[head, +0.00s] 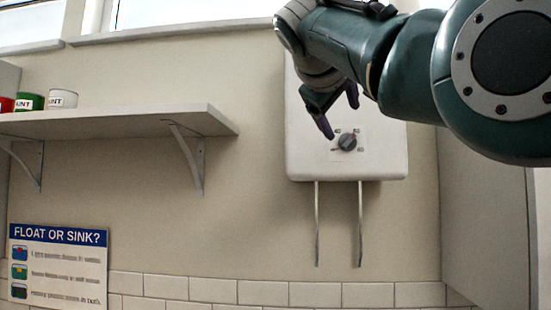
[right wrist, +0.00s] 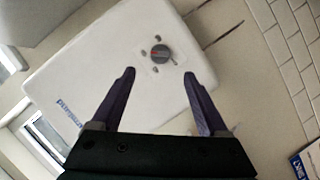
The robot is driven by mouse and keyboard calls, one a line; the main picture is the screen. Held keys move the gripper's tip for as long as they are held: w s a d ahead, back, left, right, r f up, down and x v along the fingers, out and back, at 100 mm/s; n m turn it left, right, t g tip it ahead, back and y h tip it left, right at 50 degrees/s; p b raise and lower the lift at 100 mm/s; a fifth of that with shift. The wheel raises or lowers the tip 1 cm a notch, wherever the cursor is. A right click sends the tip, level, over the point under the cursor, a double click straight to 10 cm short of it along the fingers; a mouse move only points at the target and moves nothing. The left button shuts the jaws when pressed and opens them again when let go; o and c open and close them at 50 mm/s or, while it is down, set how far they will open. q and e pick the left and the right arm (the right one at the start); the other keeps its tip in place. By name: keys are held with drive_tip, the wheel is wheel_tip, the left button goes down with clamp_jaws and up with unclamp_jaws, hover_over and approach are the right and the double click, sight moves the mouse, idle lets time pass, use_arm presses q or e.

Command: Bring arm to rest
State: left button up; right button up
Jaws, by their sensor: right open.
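My right gripper (head: 338,112) is raised in front of a white wall-mounted heater box, with my green arm coming in from the upper right of the head view. In the right wrist view the gripper (right wrist: 160,75) shows two dark purple fingers spread apart, with nothing between them. The fingers look apart from the dial. My left gripper is not in view.
A wall shelf (head: 130,120) at the left holds a red can, a green can (head: 30,102) and a white can (head: 63,98). A "FLOAT OR SINK?" poster (head: 58,265) is at the lower left. Two pipes (head: 360,225) hang below the heater. A grey cabinet (head: 480,220) stands right.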

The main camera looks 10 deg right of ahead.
drive_tip(key=s+d+f+m+g+y, duration=0.15)
drive_tip(key=s+f, duration=0.45)
drive_tip(key=f, duration=1.1)
drive_tip(key=s+f+g+y, duration=0.3)
drive_tip(key=s+f, duration=0.3)
drive_tip(key=f, duration=1)
drive_tip(key=s+a+f+g+y, duration=0.1)
drive_tip(key=s+f, duration=0.2)
drive_tip(key=s, duration=0.6)
drive_tip(key=s+a+f+g+y, duration=0.1)
drive_tip(key=s+f, duration=0.3)
drive_tip(key=s, duration=0.6)
drive_tip(key=s+a+f+g+y, duration=0.1)
drive_tip(key=s+f+g+y, duration=0.1)
drive_tip(key=s, duration=0.8)
drive_tip(key=shift+s+a+f+g, duration=0.2)
drive_tip(key=shift+a+f+g, duration=0.2)
drive_tip(key=shift+f, duration=0.3)
